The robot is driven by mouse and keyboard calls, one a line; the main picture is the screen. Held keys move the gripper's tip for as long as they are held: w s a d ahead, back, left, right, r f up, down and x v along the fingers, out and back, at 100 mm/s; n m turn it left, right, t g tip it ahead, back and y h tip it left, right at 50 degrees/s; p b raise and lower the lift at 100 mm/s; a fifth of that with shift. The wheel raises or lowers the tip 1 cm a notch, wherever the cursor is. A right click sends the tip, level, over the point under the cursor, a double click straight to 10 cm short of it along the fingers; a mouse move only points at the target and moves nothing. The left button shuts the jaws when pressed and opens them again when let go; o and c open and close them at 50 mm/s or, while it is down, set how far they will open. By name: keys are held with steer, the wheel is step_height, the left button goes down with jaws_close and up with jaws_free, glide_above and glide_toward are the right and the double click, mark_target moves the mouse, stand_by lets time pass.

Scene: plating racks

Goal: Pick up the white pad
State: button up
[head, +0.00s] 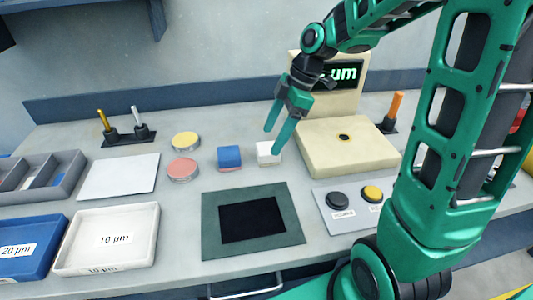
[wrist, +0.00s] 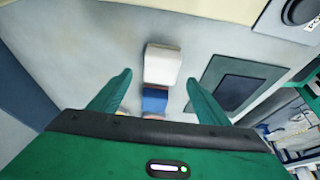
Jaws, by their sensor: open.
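The white pad (head: 268,153) is a small block on the bench, just right of a blue pad (head: 229,157) in the head view. In the wrist view the white pad (wrist: 162,66) lies a little beyond the fingertips, roughly centred between them. My gripper (head: 286,122) is open and empty, above and close to the white pad in the head view. Its two green fingers also show in the wrist view (wrist: 158,82), with the blue pad (wrist: 154,101) between them. The right end of the white pad is partly behind a finger in the head view.
A beige instrument (head: 345,150) with a display stands right of the white pad. A dark-framed plate (head: 252,220) lies in front. Yellow (head: 186,140) and pink (head: 183,168) round pads lie left. White (head: 110,238) and blue (head: 30,248) trays stand front left. A button panel (head: 355,207) is front right.

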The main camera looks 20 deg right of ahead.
mark_target(269, 147)
steer(key=shift+x, duration=2.75)
steer(key=shift+s+d, duration=0.1)
steer(key=shift+d, duration=0.1)
steer(key=c, duration=1.2)
